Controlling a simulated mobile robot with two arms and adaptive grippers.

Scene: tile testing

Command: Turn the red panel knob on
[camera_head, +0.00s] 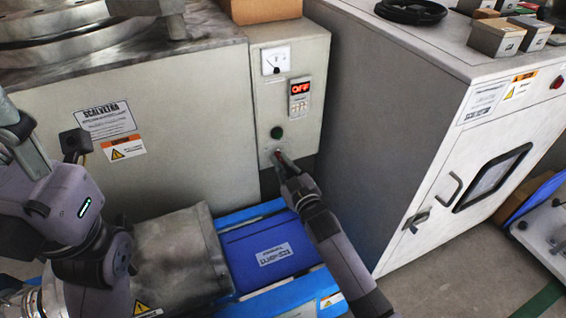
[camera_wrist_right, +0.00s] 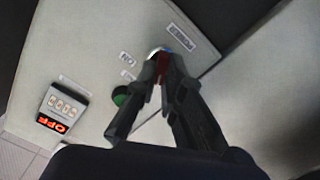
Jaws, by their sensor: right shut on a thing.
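The red panel knob (camera_wrist_right: 162,64) sits low on the grey control panel (camera_head: 261,96). In the right wrist view part of its red body and pale collar show between my fingertips. My right gripper (camera_head: 279,155) reaches the panel and is shut on the knob; it also shows in the right wrist view (camera_wrist_right: 161,72). In the head view the fingers hide most of the knob. A red-lit display (camera_head: 300,88) above reads OFF. My left arm is at the left of the head view; its fingertips are not clearly seen.
A green button (camera_head: 277,132) is just above the knob. A blue case (camera_head: 270,252) lies below the panel. A white cabinet (camera_head: 400,130) stands close on the right, and a large grey machine (camera_head: 190,110) on the left. Bare floor shows at lower right.

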